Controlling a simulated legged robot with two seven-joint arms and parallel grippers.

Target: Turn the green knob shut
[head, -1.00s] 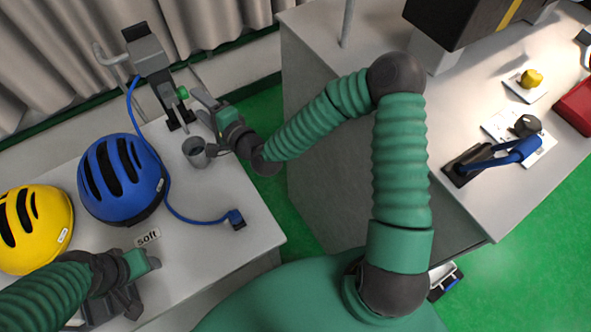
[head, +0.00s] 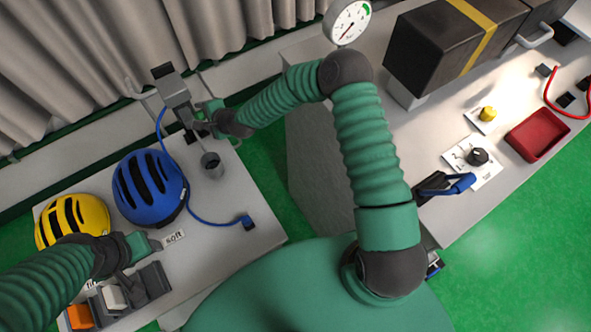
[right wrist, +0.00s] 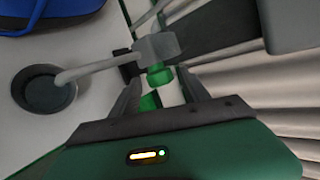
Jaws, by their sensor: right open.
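The green knob (right wrist: 158,75) sits on a grey tap fitting (right wrist: 157,47) with a bent spout in the right wrist view. My right gripper (right wrist: 160,80) is open, with one finger on each side of the knob. I cannot tell whether the fingers touch it. A second green patch shows below it, between the fingers. In the head view my right gripper (head: 200,123) is at the grey tap stand (head: 172,88), and the knob is hidden there. My left gripper (head: 145,245) is over the near left table; its jaw state is unclear.
A grey cup (head: 212,165) stands near the tap. A blue helmet (head: 150,188), a yellow helmet (head: 72,222) and a blue cable (head: 190,212) lie on the same white table. A dark rack (head: 145,285) holds white and orange blocks. The right bench carries a red tray (head: 537,135).

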